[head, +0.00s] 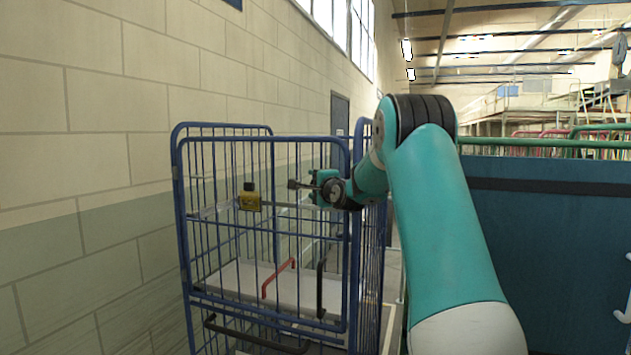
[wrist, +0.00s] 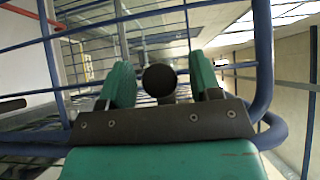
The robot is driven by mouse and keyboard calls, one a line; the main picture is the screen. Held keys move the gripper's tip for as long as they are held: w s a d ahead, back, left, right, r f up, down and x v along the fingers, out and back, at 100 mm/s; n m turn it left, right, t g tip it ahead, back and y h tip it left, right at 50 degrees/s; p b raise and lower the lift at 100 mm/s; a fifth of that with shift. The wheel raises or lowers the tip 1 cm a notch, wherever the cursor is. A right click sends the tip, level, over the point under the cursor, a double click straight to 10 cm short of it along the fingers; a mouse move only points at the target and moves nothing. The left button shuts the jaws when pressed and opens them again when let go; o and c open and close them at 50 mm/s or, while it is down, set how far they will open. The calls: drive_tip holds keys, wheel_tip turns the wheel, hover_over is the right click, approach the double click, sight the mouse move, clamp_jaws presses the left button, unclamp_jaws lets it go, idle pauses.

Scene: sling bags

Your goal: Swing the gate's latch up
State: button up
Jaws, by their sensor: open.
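The gate (head: 262,137) is the blue barred front panel of a wheeled cage. A dark latch with a round knob (head: 293,184) shows just left of my gripper (head: 316,187) in the head view, at the gate's upper right part. In the wrist view the black round knob (wrist: 160,80) sits between the two green fingers of my gripper (wrist: 163,88), with a gap on each side. The fingers are open, and the knob does not look gripped. The latch's pivot and the rest of its arm are hidden behind my gripper and cannot be made out.
A yellow box with a black top (head: 250,199) is on the gate, left of the knob. The cage holds a pale shelf (head: 235,285) with red (head: 279,279) and black (head: 321,288) bars near it. A block wall (head: 90,150) stands behind; a blue panel (head: 550,250) is at right.

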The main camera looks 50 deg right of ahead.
clamp_jaws()
